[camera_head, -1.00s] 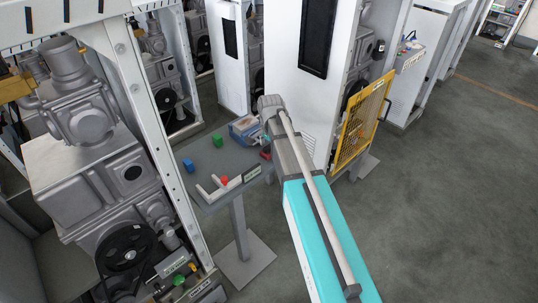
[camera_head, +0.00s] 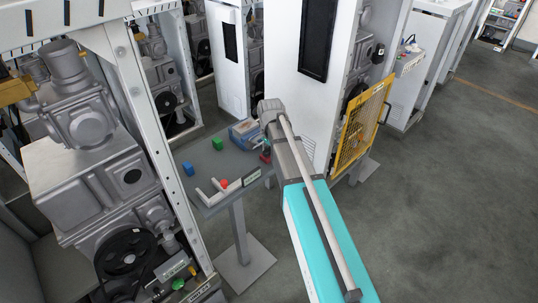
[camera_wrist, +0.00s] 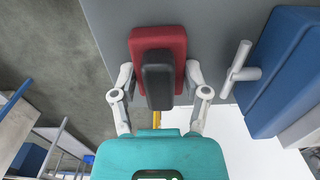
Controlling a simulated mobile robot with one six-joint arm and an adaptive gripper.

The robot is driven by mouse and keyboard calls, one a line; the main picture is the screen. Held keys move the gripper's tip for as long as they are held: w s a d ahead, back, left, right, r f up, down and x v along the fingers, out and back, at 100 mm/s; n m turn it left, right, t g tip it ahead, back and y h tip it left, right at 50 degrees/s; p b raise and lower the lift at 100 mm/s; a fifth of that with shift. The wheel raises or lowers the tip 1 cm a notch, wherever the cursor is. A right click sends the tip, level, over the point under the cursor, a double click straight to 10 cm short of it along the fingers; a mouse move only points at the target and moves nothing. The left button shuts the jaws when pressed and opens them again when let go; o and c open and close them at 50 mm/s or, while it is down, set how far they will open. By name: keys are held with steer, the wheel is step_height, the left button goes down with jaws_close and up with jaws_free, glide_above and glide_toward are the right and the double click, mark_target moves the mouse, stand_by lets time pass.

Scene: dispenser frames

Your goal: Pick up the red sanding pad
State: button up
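The red sanding pad (camera_wrist: 158,39) lies on the grey table top in the wrist view, with a dark grip block (camera_wrist: 158,80) on it. My gripper (camera_wrist: 159,76) is open, with one finger on each side of the pad's near end and the dark block between them. I cannot tell whether the fingers touch it. In the head view the red pad (camera_head: 265,157) shows small at the table's right edge, beside my arm's end. My arm hides part of that area.
A blue box (camera_wrist: 290,70) with a grey T-shaped piece (camera_wrist: 238,72) stands right of the pad. On the grey table (camera_head: 204,157) are a blue block (camera_head: 188,169), a green block (camera_head: 217,144) and a small red piece (camera_head: 224,184). A yellow mesh gate (camera_head: 362,125) stands to the right.

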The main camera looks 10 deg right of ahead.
steer(key=c, duration=0.4)
steer(key=shift+r, duration=0.15)
step_height(320, 180, up, 2)
steer(key=shift+p, duration=1.2)
steer(key=s+r+p, duration=0.3)
steer(key=s, duration=0.1)
steer(key=s+r+p, duration=0.4)
steer(key=s, duration=0.1)
steer(key=s+r+p, duration=0.3)
steer(key=s, duration=0.2)
steer(key=shift+r+p, duration=0.3)
steer(key=shift+r, duration=0.05)
